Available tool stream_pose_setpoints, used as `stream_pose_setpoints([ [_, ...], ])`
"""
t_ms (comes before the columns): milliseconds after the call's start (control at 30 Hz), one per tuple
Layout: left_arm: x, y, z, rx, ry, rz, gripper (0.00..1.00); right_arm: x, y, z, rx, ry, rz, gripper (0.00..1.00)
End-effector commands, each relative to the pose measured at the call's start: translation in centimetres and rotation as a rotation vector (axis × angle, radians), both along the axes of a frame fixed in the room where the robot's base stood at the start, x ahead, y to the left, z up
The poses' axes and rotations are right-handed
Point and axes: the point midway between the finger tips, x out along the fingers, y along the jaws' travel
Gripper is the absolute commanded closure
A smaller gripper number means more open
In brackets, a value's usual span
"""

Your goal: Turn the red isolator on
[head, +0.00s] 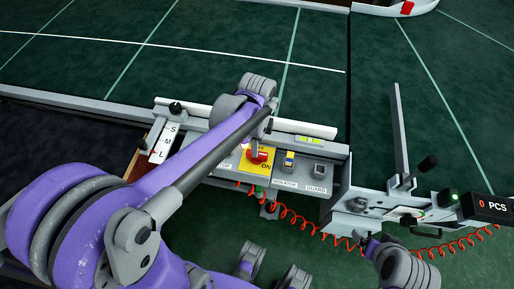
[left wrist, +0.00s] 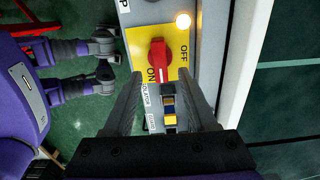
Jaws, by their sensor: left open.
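The red isolator (head: 259,156) is a rotary knob on a yellow plate (head: 250,167) on the grey control panel. In the left wrist view the red knob (left wrist: 158,54) lies lengthwise up and down the picture, with OFF printed to its right and ON below it. My left gripper (left wrist: 160,76) is open and empty. Its two fingers stand apart on either side of the knob's line, and no contact shows. In the head view my left arm reaches over the panel and its wrist hides most of the gripper.
A blue and yellow switch (head: 289,160) sits right of the isolator and shows between my fingers in the wrist view (left wrist: 170,107). An S M L selector (head: 163,140) is at left. A counter display (head: 488,207) and red coiled cable (head: 322,229) are at right.

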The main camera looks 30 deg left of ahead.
Motion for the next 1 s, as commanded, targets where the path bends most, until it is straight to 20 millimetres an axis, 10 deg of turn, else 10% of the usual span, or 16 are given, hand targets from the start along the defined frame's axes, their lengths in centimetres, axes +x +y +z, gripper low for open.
stream_pose_setpoints([
  [300,0.0,0.0,4.6,0.000,0.000,0.000,0.43,0.1,0.0,0.7,0.000,-0.002,0.000,0.05],
  [1000,-0.4,-0.1,5.2,0.000,-0.013,0.034,0.43,0.1,0.0,1.0,0.000,-0.003,0.000,0.05],
])
